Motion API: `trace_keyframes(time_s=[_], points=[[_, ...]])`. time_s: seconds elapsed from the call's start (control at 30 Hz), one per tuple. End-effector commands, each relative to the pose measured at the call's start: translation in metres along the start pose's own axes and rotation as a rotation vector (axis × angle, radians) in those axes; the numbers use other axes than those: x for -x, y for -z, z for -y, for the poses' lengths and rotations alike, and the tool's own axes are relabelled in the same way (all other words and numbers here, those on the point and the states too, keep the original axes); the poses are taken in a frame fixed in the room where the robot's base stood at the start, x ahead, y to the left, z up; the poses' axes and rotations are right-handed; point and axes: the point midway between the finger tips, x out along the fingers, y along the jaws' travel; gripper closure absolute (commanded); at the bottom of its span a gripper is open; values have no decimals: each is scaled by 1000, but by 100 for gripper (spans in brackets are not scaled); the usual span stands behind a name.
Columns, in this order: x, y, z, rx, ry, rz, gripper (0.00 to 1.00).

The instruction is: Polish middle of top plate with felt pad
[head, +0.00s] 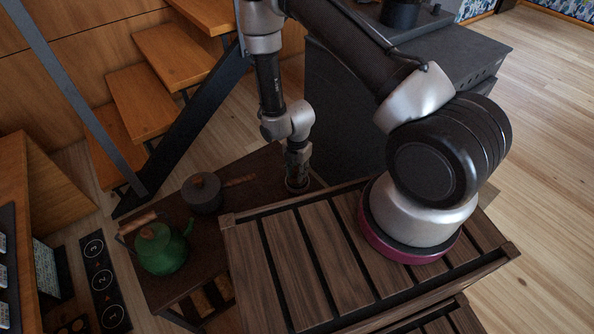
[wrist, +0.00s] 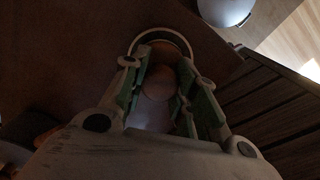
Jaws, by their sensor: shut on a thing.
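My gripper (head: 297,172) points down at the back end of the dark brown side table (head: 262,166). In the wrist view its green-lined fingers (wrist: 158,90) are closed around a rounded brown knob, which I take to be the handle of the felt pad (wrist: 157,82). A pale curved rim shows just beyond the fingertips. The pad's underside is hidden, and I cannot tell whether it touches the tabletop. The black stove (head: 340,120) stands right of my gripper, with its flat dark top plate (head: 465,52) clear in front of a dark pot.
A grey lidded saucepan (head: 203,194) and a green kettle (head: 160,252) stand on the side table, left of my gripper. A slatted wooden top (head: 290,265) lies in front. Open stairs (head: 170,57) rise behind. A black panel with numbers (head: 100,275) is at left.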

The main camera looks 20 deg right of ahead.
Motion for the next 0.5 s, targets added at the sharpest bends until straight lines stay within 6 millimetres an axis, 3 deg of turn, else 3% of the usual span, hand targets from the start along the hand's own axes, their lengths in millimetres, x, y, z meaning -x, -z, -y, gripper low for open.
trace_keyframes(time_s=[0.5], points=[[5, 0, 0, 0, 0, 0, 90]])
